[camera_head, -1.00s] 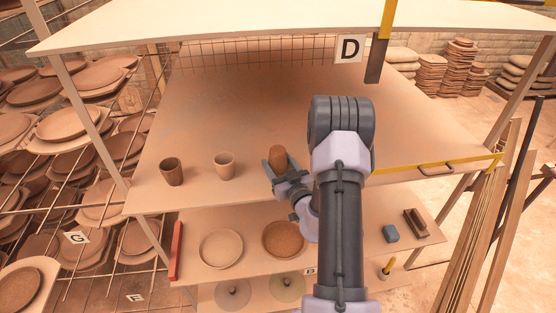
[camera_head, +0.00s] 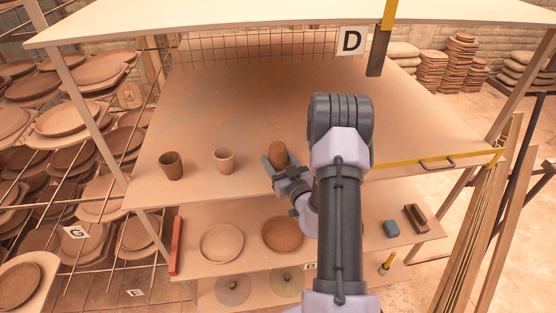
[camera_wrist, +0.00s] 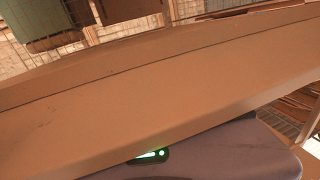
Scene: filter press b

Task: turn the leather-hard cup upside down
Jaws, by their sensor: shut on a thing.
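My gripper (camera_head: 280,168) is shut on a reddish-brown cup (camera_head: 279,151) over the front part of the upper board in the head view. The cup leans a little to the left. No open mouth shows on it, and its lower part is hidden by the fingers. I cannot tell whether it touches the board. To its left stand two upright cups with open mouths up, a dark brown one (camera_head: 172,166) and a paler one (camera_head: 224,160). The wrist view shows a broad brown surface and no clear cup.
The upper board (camera_head: 230,110) is clear behind the cups. A yellow-edged post hangs near the D sign (camera_head: 351,40).

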